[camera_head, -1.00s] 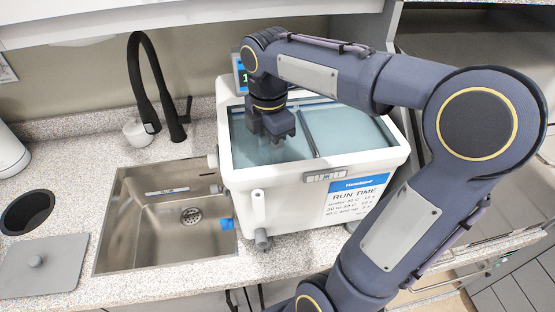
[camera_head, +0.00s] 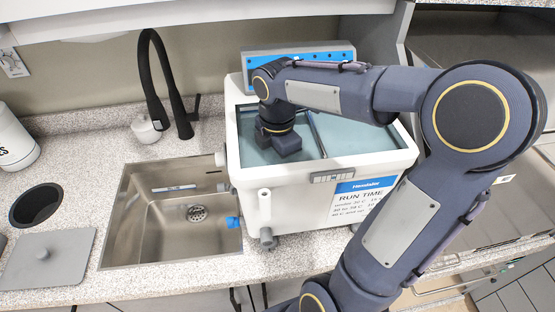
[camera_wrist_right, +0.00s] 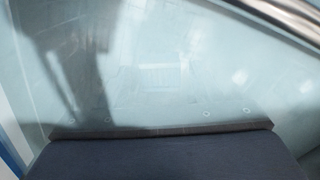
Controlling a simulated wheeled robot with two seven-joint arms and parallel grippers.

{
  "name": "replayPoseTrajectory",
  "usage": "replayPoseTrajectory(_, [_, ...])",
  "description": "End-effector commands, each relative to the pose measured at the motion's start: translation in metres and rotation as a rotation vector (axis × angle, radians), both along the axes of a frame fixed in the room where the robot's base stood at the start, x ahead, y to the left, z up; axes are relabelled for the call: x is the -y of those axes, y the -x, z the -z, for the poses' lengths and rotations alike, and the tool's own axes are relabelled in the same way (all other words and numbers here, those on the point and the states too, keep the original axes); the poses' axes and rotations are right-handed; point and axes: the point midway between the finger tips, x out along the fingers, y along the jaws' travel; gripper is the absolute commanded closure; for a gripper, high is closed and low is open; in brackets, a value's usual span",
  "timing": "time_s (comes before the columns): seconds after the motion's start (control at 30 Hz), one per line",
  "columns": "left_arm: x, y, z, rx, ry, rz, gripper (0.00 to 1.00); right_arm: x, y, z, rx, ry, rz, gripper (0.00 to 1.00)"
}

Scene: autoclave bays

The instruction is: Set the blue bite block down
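My right gripper (camera_head: 283,148) points down inside the left part of the white bath (camera_head: 295,180), low over the pale blue-green water (camera_head: 252,150). In the right wrist view its dark body (camera_wrist_right: 165,158) fills the bottom edge, with hazy water beyond. Its fingertips are hidden, so I cannot tell if it is open or shut. No bite block shows clearly in either view. A small blue piece (camera_head: 233,222) sits at the sink's right edge by the bath; I cannot tell what it is. My left gripper is not in view.
A metal sink (camera_head: 135,225) with a black tap (camera_head: 155,85) lies left of the bath. A metal bar (camera_head: 317,134) crosses the bath. A control panel (camera_head: 300,60) stands behind. A grey lid (camera_head: 48,258) and a round hole (camera_head: 36,205) are at far left.

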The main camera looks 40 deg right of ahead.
Motion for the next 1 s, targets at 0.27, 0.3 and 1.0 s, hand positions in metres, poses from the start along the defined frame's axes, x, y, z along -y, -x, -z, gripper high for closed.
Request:
replayPoseTrajectory(0.27, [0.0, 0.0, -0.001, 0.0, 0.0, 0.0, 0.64, 0.0, 0.0, -0.001, 0.0, 0.0, 0.0, 0.41])
replayPoseTrajectory(0.3, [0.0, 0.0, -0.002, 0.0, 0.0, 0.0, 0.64, 0.0, 0.0, -0.003, 0.0, 0.0, 0.0, 0.41])
replayPoseTrajectory(1.0, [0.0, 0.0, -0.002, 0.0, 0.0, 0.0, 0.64, 0.0, -0.001, -0.118, 0.002, 0.0, -0.001, 0.41])
